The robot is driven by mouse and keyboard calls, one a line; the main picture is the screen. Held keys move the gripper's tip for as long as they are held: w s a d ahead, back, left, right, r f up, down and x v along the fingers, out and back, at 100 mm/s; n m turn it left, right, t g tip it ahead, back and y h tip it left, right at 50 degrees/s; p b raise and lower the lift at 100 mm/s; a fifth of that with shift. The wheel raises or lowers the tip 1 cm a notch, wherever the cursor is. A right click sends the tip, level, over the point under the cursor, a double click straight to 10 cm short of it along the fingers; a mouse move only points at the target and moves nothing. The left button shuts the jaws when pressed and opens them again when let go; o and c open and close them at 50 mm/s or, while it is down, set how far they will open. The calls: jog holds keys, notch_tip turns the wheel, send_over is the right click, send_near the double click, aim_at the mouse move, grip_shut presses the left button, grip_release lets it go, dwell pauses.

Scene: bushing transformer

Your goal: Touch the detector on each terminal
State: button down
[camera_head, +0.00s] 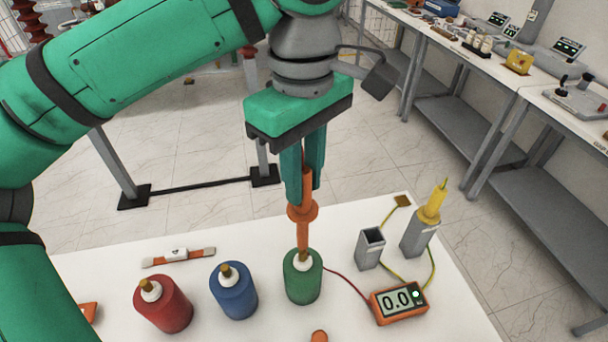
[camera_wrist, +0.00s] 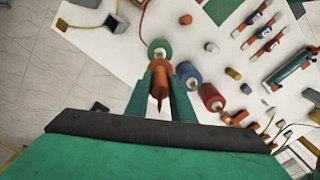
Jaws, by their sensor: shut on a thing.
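My gripper (camera_head: 303,178) is shut on the orange detector probe (camera_head: 303,215), which points down. The probe's lower end is at the top of the green terminal (camera_head: 302,278); I cannot tell whether it touches. The blue terminal (camera_head: 233,291) and the red terminal (camera_head: 163,304) stand to the left, each with a brass stud on top.
A grey holder with a yellow probe (camera_head: 432,206) and an empty grey holder (camera_head: 369,248) stand right on the white table (camera_head: 130,268). An orange-and-white bar (camera_head: 178,256) lies behind the terminals. Side benches (camera_head: 490,75) with instruments line the right wall.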

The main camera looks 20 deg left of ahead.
jog(key=shift+w+f, duration=0.1)
jog(key=shift+f, duration=0.35)
dwell(0.6)
jog(key=shift+a, duration=0.15)
dwell(0.5)
jog(key=shift+r, duration=0.15)
jog(key=shift+r, duration=4.9)
